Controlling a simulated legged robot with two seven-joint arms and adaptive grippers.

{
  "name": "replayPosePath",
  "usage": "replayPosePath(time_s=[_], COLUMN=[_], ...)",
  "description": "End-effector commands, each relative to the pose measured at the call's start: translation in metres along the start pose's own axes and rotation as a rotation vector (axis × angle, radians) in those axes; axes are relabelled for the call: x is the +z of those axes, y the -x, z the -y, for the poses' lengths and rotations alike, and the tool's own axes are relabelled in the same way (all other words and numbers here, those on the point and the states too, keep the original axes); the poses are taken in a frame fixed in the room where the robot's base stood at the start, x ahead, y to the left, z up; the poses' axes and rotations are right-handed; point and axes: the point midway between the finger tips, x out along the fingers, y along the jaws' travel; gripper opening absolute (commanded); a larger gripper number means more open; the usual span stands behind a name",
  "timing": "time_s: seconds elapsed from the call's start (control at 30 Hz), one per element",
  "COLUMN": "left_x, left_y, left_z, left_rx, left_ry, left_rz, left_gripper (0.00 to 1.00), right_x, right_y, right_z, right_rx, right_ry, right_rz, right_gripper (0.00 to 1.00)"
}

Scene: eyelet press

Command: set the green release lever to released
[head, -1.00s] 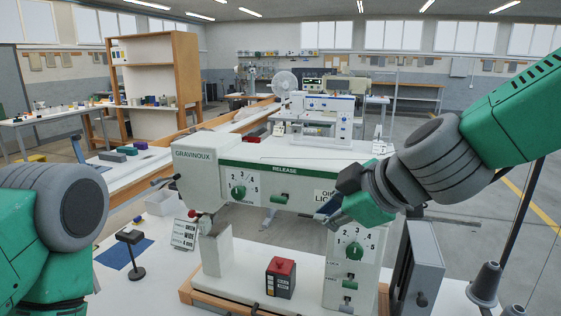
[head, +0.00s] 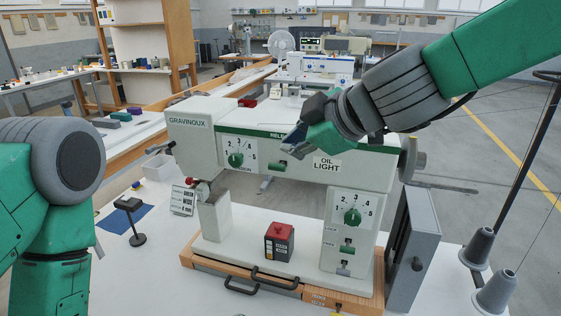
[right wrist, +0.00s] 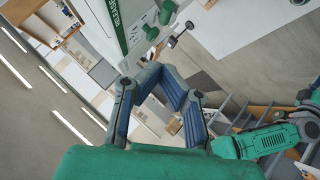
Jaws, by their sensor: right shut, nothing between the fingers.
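The white press head (head: 190,142) carries a green band with the word RELEASE, partly hidden by my right gripper. The green release lever (head: 282,166) sticks out of the head's front below that band, to the right of a numbered green dial (head: 236,160). My right gripper (head: 294,138) is shut and empty, in front of the band and just above the lever in the picture; I cannot tell whether it touches. Its blue fingers (right wrist: 178,92) show in the right wrist view, with green controls beyond them. My left arm is at the left edge, its gripper out of sight.
A red-topped block (head: 279,240) stands on the press base. A grey panel (head: 412,255) and thread cones (head: 477,247) stand at the right.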

Motion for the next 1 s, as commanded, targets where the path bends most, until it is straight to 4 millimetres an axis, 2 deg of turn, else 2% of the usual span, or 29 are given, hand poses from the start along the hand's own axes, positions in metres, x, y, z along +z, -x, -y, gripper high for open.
replayPosePath(time_s=[0.03, 0.2, 0.33, 0.53, 1.0], left_x=[0.0, 0.0, 0.0, 0.0, 0.0], left_y=[-0.001, -0.001, -0.005, -0.006, -0.007], left_z=[0.0, 0.0, 0.0, 0.0, 0.0], left_rx=[0.0, 0.0, 0.0, 0.0, 0.0], left_ry=[0.0, 0.0, 0.0, 0.0, 0.0], left_rz=[0.0, 0.0, 0.0, 0.0, 0.0], left_gripper=[0.0, 0.0, 0.0, 0.0, 0.0], right_x=[0.001, 0.001, 0.015, 0.028, 0.028], right_y=[-0.013, -0.048, -0.062, -0.072, -0.077], right_z=[0.001, 0.001, 0.001, 0.0, -0.001], right_rx=[-0.003, -0.002, 0.0, 0.001, 0.004], right_ry=[-0.004, -0.004, -0.006, -0.003, 0.003], right_rz=[0.0, -0.001, -0.001, -0.002, 0.0], right_gripper=[0.0, 0.0, 0.0, 0.0, 0.0])
